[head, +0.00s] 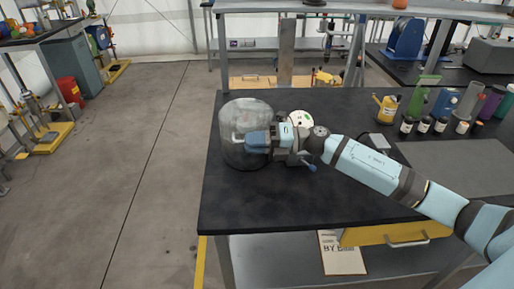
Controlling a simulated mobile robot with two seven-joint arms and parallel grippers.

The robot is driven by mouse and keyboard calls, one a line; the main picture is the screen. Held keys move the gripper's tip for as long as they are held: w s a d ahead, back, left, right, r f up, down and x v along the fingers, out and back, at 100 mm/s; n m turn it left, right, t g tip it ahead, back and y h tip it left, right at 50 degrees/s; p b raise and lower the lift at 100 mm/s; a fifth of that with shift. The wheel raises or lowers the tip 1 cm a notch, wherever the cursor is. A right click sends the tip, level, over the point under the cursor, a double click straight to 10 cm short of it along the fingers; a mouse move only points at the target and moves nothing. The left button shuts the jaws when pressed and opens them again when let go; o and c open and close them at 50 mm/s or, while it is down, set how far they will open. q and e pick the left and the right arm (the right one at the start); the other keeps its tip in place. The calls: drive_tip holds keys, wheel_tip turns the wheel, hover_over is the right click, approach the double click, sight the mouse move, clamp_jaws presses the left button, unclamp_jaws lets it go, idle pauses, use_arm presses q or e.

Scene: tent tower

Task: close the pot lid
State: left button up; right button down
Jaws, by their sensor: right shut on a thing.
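A grey, shiny, rounded vessel, which looks like the pot (240,112), stands on the black bench top near its left edge. My right gripper (246,139) is at its right front side, reaching in from the right, and is shut on a small pale handle-like part there. The blue fingers cover part of the vessel, so I cannot tell whether this part belongs to the pot or its lid. I cannot make out the lid as a separate piece. My left gripper is not in view.
A white round item (300,119) sits just behind my right wrist. A yellow can (387,108), small dark bottles (424,125) and coloured containers stand at the bench's right. The bench front (270,205) is clear.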

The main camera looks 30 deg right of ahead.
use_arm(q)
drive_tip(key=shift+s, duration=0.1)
use_arm(e)
drive_tip(key=shift+d, duration=0.1)
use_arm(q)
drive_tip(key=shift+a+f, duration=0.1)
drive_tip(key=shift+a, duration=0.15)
use_arm(e)
drive_tip(key=shift+w, duration=0.1)
drive_tip(key=c, duration=1.2)
unclamp_jaws()
drive_tip(key=shift+o, duration=0.2)
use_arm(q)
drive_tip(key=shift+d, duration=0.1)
use_arm(e)
drive_tip(key=shift+r, duration=0.2)
use_arm(q)
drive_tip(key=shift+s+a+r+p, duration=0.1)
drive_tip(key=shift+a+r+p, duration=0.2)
drive_tip(key=shift+p, duration=0.8)
use_arm(e)
wheel_tip(320, 180, up, 20)
drive_tip(key=shift+f, duration=0.25)
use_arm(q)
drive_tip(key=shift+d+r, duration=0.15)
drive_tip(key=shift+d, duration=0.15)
